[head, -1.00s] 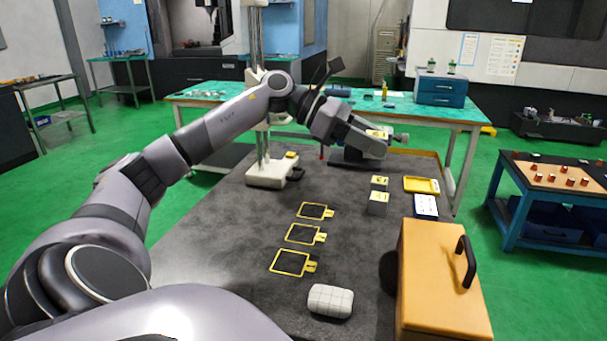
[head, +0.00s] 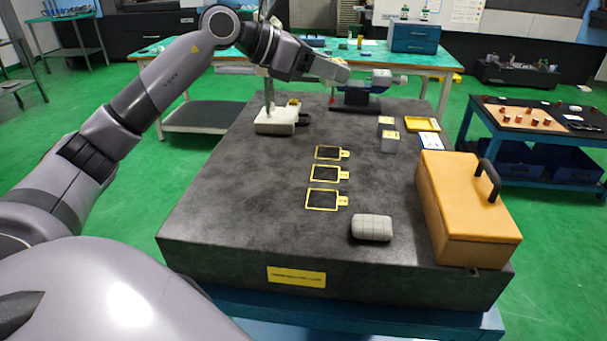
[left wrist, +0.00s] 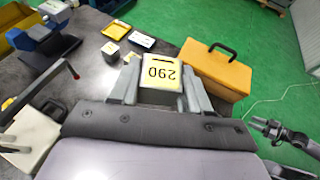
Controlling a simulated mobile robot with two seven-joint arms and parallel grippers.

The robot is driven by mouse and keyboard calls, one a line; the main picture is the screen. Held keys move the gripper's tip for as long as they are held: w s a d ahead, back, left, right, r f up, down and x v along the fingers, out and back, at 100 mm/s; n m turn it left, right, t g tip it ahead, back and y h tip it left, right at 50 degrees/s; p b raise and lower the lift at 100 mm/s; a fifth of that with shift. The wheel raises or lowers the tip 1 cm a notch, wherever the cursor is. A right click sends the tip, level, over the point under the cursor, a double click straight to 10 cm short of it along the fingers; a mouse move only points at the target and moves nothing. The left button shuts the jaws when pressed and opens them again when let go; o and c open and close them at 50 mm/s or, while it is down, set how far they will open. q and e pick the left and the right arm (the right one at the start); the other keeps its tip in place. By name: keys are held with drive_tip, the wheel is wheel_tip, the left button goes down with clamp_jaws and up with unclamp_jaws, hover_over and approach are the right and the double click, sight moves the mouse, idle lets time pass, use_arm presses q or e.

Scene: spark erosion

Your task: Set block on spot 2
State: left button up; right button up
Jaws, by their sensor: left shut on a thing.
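My left gripper (head: 338,73) is shut on a pale block (left wrist: 160,84), held in the air. In the head view the gripper is over the far part of the dark table, beside a vise (head: 357,99); the block is not clear there. Three yellow-framed spots lie in a row: a far one (head: 318,153), a middle one (head: 313,173) and a near one (head: 307,199). They look empty, and their tags are too small to read.
Two grey blocks with yellow tops, a far one (head: 386,121) and a near one (head: 390,145), stand right of the spots. A yellow tray (head: 422,125), an orange case (head: 465,215), a grey padded object (head: 371,228) and a white-based stand (head: 275,121) surround them. The table's left side is clear.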

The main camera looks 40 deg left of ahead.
sight(322, 174)
use_arm(q)
drive_tip(key=shift+s+r, duration=0.1)
drive_tip(key=shift+s, duration=0.05)
drive_tip(key=shift+f, duration=0.2)
wheel_tip(322, 174, down, 20)
drive_tip(key=shift+a+r, duration=0.1)
drive_tip(key=shift+r, duration=0.15)
drive_tip(key=shift+f+b, duration=0.1)
drive_tip(key=shift+b, duration=0.25)
drive_tip(key=o, duration=0.7)
drive_tip(key=shift+f, duration=0.15)
drive_tip(key=o, duration=0.5)
drive_tip(key=shift+c, duration=0.2)
